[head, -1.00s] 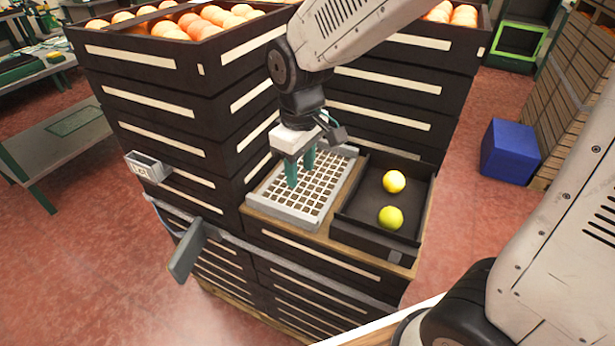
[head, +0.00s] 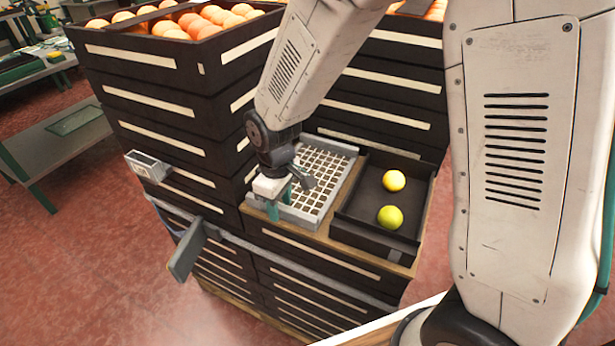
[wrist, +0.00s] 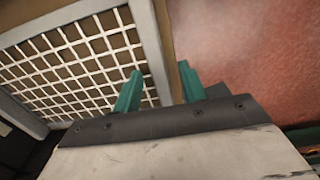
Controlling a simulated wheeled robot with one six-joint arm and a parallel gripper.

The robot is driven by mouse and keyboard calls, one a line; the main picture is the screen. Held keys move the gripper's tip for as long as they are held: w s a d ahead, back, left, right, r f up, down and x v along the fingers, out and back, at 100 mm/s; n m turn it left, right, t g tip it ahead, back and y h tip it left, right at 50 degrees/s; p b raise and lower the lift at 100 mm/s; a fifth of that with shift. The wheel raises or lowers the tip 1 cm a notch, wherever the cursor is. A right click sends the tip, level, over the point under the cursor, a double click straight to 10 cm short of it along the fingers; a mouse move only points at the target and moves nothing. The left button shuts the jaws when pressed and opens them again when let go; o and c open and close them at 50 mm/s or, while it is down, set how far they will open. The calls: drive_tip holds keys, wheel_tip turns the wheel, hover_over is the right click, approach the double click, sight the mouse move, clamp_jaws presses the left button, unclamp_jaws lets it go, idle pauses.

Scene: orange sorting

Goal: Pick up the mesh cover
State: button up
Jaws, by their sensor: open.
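The mesh cover (head: 322,172) is a pale grey frame with a white grid. It lies flat on the wooden-edged top of the low crate stack, left of the black tray. My gripper (head: 278,207) is at its front left edge and hides part of that corner. In the wrist view the mesh cover (wrist: 75,62) fills the upper left. The two green fingers of my gripper (wrist: 158,88) stand apart, with the cover's grey side rail (wrist: 152,45) between them. I cannot tell whether the fingers touch the rail.
A black tray (head: 345,226) with two yellow-green fruits (head: 391,200) sits right of the cover. Tall dark crates of oranges (head: 205,22) stand behind and to the left. A small grey box (head: 147,166) and a grey panel (head: 187,250) stick out at the left.

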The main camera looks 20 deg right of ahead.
clamp_jaws()
drive_tip(key=shift+r, duration=0.1)
